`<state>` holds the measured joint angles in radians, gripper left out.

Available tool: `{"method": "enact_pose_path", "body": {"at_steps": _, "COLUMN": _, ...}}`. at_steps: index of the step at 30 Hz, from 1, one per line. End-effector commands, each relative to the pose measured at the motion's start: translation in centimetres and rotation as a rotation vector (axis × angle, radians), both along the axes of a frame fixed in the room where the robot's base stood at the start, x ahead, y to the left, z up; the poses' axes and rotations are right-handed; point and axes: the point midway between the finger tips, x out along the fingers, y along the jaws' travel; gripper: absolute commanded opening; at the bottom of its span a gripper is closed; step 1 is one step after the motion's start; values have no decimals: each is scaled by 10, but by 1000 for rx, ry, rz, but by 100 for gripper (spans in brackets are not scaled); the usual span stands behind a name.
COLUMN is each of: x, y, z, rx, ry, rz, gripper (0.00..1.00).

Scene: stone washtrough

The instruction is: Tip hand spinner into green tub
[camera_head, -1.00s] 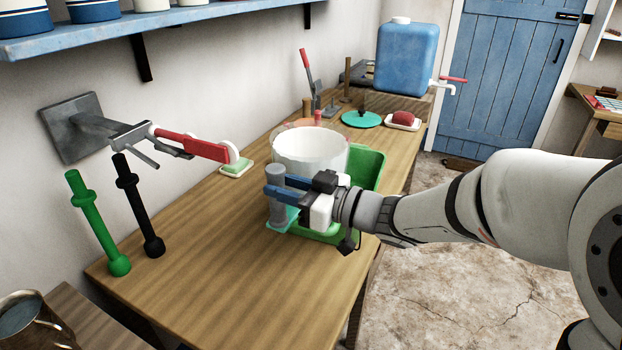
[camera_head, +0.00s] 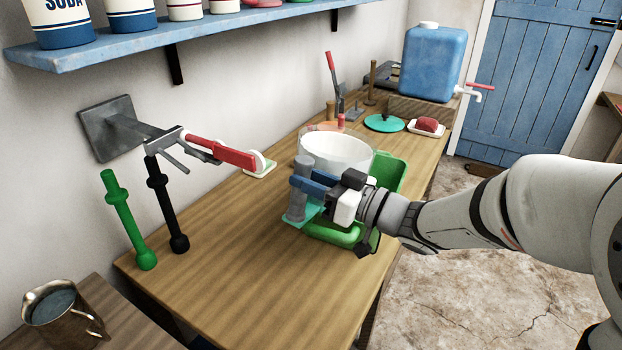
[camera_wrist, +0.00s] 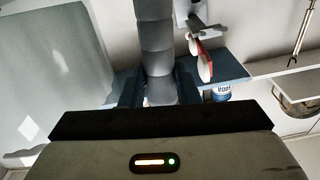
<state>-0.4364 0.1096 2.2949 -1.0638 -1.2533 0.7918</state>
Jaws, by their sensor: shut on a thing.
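The hand spinner appears to be the clear, white-lined drum (camera_head: 338,150) with a grey upright post (camera_head: 299,188) and a teal plate (camera_head: 304,214) at its near side. My gripper (camera_head: 312,185), with blue fingers, is shut on the grey post. The post leans slightly. The green tub (camera_head: 350,237) is on the bench beside and partly under the drum; my gripper and the drum hide much of it. In the wrist view the post (camera_wrist: 155,50) stands between the fingers, with a pale see-through surface at the left. The drum's contents cannot be made out.
A wall bracket with a red lever (camera_head: 234,154) reaches over the bench at left, above green (camera_head: 125,215) and black (camera_head: 167,205) rods. A blue water container (camera_head: 432,62), teal disc (camera_head: 384,122) and red soap (camera_head: 427,124) are at the back.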

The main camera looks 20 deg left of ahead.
Motion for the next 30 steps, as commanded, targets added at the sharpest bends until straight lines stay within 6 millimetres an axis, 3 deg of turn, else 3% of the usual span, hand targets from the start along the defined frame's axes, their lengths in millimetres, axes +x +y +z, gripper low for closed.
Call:
{"method": "enact_pose_path", "body": {"at_steps": 15, "x": 7, "y": -5, "z": 28, "rx": 89, "ry": 118, "rz": 1, "gripper": 0}}
{"method": "enact_pose_path", "body": {"at_steps": 30, "x": 8, "y": -6, "z": 30, "rx": 106, "ry": 143, "rz": 1, "gripper": 0}}
